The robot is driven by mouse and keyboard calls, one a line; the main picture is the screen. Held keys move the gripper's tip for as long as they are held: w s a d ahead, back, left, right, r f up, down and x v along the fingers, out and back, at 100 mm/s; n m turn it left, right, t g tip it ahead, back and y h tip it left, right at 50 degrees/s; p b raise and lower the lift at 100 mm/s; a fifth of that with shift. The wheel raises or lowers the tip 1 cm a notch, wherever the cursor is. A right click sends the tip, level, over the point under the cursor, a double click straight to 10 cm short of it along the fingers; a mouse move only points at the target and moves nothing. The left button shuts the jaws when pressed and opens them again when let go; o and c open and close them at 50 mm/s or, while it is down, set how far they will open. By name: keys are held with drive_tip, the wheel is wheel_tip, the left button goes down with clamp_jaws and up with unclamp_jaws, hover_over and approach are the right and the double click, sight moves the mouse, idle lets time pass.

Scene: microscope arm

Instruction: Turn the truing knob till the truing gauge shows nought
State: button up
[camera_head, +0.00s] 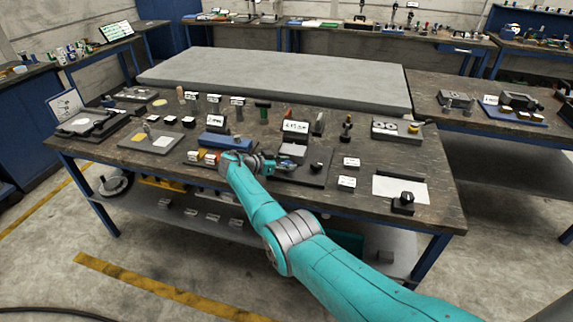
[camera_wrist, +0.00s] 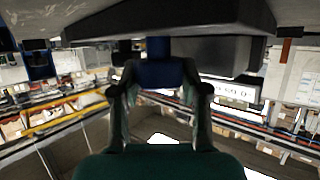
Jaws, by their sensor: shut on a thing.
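A blue knob (camera_wrist: 160,73), which looks like the truing knob, sits between the fingertips of my gripper (camera_wrist: 160,78) in the wrist view. It hangs below a dark body in that picture. The fingers are shut on it from both sides. In the head view my gripper (camera_head: 272,163) is at the small device at the bench's front middle, and the knob is mostly hidden there. A gauge with a white display (camera_head: 296,127) stands just behind. A white display also shows in the wrist view (camera_wrist: 232,92), upside down. Its digits are too small to read surely.
The dark workbench (camera_head: 345,205) is crowded. A blue block (camera_head: 225,141) stands left of the gripper, and small white-labelled blocks (camera_head: 347,183) stand right. A black knob on a base (camera_head: 403,202) is at the front right. A grey slab (camera_head: 270,75) lies behind.

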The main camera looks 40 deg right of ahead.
drive_tip(key=shift+s+f, duration=0.1)
drive_tip(key=shift+f, duration=0.05)
drive_tip(key=o, duration=1.2)
drive_tip(key=shift+c, duration=0.2)
drive_tip(key=v, duration=1.2)
